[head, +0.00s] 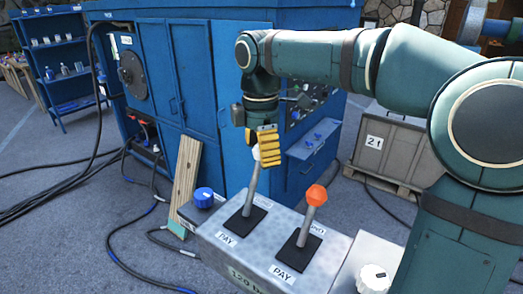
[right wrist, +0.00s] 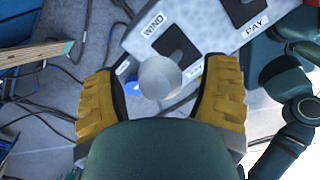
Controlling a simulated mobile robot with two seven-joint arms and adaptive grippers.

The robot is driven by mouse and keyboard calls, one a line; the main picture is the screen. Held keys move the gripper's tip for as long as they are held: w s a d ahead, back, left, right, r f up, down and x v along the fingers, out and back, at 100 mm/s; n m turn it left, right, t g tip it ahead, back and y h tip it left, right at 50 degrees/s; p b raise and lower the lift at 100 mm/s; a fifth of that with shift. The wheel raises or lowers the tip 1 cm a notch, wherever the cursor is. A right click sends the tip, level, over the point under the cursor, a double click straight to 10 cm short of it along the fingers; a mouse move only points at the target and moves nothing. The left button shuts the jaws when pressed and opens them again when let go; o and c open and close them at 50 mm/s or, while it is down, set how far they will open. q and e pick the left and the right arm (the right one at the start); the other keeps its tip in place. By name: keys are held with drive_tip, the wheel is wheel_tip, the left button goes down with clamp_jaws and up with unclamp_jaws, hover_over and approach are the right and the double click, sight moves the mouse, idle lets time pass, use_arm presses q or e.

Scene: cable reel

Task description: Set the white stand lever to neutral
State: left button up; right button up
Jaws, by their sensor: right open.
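The white stand lever (head: 251,190) rises from a dark slot plate on the grey control stand (head: 218,247) and leans away from its front PAY label. Its pale round knob (head: 257,153) is partly covered by my right gripper (head: 268,160). In the right wrist view the knob (right wrist: 160,77) sits between the two yellow fingers of my right gripper (right wrist: 163,97), with gaps on both sides. The gripper is open. The WIND label (right wrist: 153,32) and the PAY label (right wrist: 255,27) show on the stand there. My left gripper is not in view.
A second lever with an orange knob (head: 316,195) stands close to the right on the same stand. A blue cabinet (head: 190,70) stands behind. Black cables (head: 120,225) lie on the floor.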

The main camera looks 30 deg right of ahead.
clamp_jaws()
drive_tip(key=s+a+r+t+h+p, duration=0.1)
drive_tip(key=s+a+h, duration=0.1)
drive_tip(key=a, duration=0.3)
drive_tip(key=shift+s+a+r+h, duration=0.15)
drive_tip(key=shift+a+h, duration=0.2)
drive_tip(key=shift+h, duration=0.35)
unclamp_jaws()
drive_tip(key=shift+r, duration=0.1)
